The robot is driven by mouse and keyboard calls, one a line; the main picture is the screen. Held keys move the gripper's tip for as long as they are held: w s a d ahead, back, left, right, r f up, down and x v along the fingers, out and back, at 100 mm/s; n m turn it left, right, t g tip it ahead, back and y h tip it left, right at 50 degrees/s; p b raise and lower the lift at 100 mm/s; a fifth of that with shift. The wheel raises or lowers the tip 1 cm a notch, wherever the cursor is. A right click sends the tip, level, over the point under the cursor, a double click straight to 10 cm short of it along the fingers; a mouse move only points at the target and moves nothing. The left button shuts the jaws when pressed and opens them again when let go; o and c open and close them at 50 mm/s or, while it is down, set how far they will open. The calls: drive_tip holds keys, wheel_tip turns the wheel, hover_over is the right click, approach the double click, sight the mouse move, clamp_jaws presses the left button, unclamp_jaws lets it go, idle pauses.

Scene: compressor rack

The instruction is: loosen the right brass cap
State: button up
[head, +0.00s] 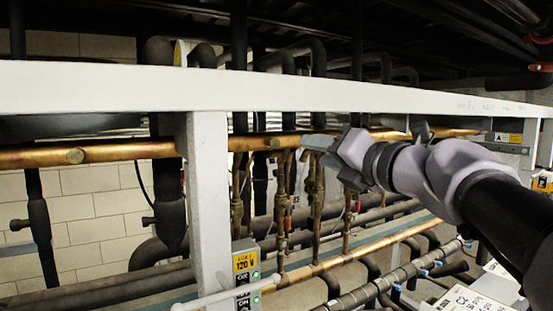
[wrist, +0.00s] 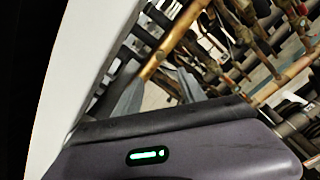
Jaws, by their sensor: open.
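A horizontal copper pipe (head: 120,152) runs under the white beam. Two round brass caps show on it in the head view: the left brass cap (head: 75,155) and the right brass cap (head: 273,142), just right of the white post. My gripper (head: 308,148) comes in from the right, its tips close to the pipe and a little right of the right cap. In the wrist view my gripper (wrist: 158,92) has its two grey fingers apart, with the copper pipe (wrist: 160,55) beyond them. Nothing shows between the fingers. I cannot tell whether they touch the pipe.
The white beam (head: 120,88) passes just above my gripper, and the white post (head: 207,190) stands to its left. Several vertical copper pipes with valves (head: 318,195) hang below. A labelled switch box (head: 246,272) with green lights is at the post's foot.

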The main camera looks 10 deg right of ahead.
drive_tip(key=shift+s+d, duration=0.2)
drive_tip(key=shift+s, duration=0.45)
